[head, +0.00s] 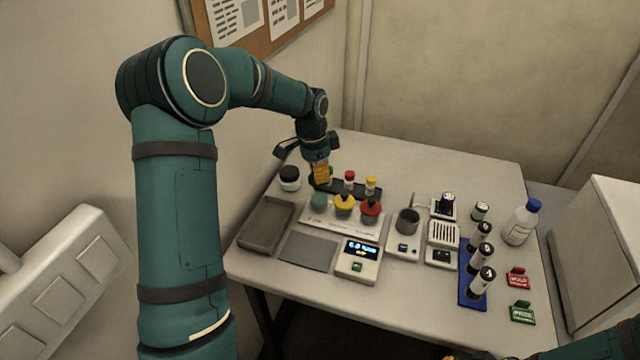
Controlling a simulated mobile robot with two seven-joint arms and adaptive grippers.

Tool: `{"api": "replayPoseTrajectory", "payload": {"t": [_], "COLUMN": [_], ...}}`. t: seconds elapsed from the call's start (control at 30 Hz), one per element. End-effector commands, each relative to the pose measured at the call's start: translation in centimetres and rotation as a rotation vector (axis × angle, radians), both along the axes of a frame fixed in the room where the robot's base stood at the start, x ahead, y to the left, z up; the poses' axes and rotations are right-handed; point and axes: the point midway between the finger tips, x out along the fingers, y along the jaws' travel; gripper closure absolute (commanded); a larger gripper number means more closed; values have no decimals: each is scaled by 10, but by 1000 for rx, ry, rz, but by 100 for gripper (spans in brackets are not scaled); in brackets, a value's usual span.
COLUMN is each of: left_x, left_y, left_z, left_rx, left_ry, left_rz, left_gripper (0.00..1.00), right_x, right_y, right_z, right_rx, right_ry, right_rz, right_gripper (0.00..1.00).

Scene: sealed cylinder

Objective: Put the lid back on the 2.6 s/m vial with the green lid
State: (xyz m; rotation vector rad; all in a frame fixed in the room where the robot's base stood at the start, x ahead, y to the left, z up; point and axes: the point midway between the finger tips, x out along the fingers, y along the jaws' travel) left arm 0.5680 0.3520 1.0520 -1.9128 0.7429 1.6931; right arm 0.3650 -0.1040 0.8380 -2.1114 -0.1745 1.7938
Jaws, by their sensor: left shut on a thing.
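My left gripper (319,184) reaches down at the back left of the table, over the left end of a black rack (345,192). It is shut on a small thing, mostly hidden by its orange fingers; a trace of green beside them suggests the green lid. I cannot tell whether it touches a vial. A red-lidded vial (349,182) and a yellow-lidded vial (370,185) stand upright in the rack to the right. In front, a white panel (327,222) bears a green piece (318,201), a yellow one (344,205) and a red one (370,208). The vial labels are too small to read.
A black-lidded jar (289,178) stands left of the gripper. A grey tray (244,231), a grey mat (309,252) and a display unit (358,261) lie in front. A dark cup (408,222), a blue rack (470,293) of black-capped vials and a blue-capped bottle (522,222) stand right.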

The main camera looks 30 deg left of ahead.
Motion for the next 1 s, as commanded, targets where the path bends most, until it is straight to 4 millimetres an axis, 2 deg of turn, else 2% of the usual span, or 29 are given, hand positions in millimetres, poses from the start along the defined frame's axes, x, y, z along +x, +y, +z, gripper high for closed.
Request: {"api": "replayPoseTrajectory", "payload": {"t": [0.1, 0.37, 1.0], "left_x": [6, 8, 7], "left_y": [5, 6, 6], "left_z": [0, -7, -59], "left_rx": [0, 1, 1], "left_ry": [1, 0, 0], "left_rz": [-2, -4, -4], "left_gripper": [100, 100, 100], "right_x": [0, 0, -9], "right_y": [0, 0, 2], "right_z": [2, -4, -41], "right_rx": [0, 0, 2], "right_ry": [-1, 0, 21], "right_rz": [-1, 0, 17], "right_gripper": [100, 100, 100]}}
